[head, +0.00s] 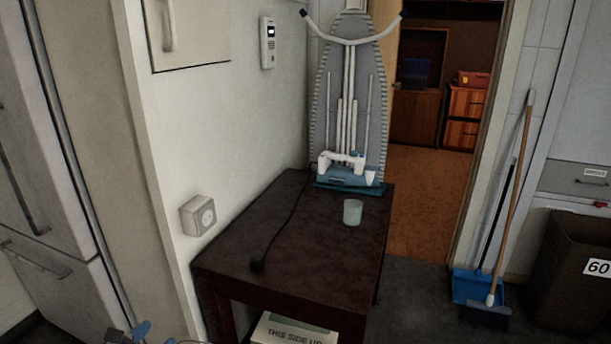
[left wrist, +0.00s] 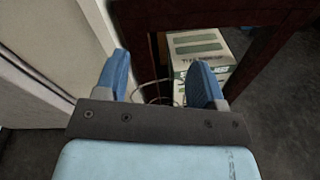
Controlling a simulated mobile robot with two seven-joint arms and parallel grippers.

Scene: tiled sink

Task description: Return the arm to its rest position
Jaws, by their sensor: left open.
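My left gripper (head: 142,331) shows only as blue fingertips at the bottom edge of the head view, left of the dark table. The left wrist view shows both blue fingers of the gripper (left wrist: 163,78) spread apart. I see no object gripped between them. Thin curved wire-like lines show past the fingers, and I cannot tell what they belong to. The rest of my left arm is out of the head view. My right gripper is in neither view.
The dark table (head: 300,240) holds a cup (head: 353,212), a plug on a cord and an iron (head: 347,170) by the ironing board (head: 340,100). A box (head: 292,330) sits under it. A fridge (head: 50,200) stands left.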

